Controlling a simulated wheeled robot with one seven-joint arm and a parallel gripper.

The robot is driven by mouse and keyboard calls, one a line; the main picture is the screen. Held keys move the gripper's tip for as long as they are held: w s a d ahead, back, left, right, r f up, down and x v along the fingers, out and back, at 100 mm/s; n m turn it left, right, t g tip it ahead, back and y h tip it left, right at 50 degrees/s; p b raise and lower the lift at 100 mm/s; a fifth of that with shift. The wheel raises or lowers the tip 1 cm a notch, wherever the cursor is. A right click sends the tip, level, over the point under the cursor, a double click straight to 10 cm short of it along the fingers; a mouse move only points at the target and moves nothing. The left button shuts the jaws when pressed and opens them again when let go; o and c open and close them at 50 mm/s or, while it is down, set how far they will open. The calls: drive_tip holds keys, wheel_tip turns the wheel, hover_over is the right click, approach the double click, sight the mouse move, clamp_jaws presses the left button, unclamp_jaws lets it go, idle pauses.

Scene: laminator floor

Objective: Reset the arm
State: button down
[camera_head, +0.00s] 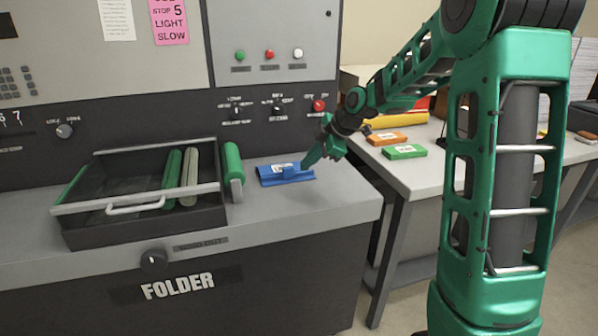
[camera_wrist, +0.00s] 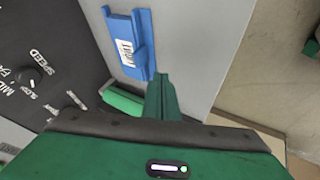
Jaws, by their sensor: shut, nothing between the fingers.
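My green arm reaches in from the right in the head view. My gripper (camera_head: 309,163) is shut and empty, just above the right end of the folder machine's grey top (camera_head: 335,208). Its closed fingers also show in the wrist view (camera_wrist: 160,88). A blue block-like piece with a white label (camera_head: 286,174) lies on the grey top beside the fingertips.
A dark tray (camera_head: 115,222) with green and pale rollers sits left on the machine. A green roller (camera_head: 233,165) stands beside it. A side table (camera_head: 425,172) holds orange (camera_head: 387,139) and green (camera_head: 404,152) labelled pieces. The control panel rises behind.

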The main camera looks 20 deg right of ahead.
drive_tip(key=s+d+m+g+h, duration=0.1)
drive_tip(key=s+m, duration=0.6)
drive_tip(key=s, duration=0.7)
drive_tip(key=s+d+f+m+g+h, duration=0.1)
drive_tip(key=s+d+m+g, duration=0.2)
drive_tip(key=s+m, duration=0.4)
drive_tip(key=s+d+f+m+g+h, duration=0.1)
drive_tip(key=s+d+m, duration=0.3)
drive_tip(key=s, duration=1.8)
drive_tip(key=m+g+h, duration=0.1)
drive_tip(key=m, duration=0.3)
drive_tip(key=shift+s+d+f, duration=0.25)
drive_tip(key=shift+w+f, duration=0.25)
drive_tip(key=shift+w, duration=0.4)
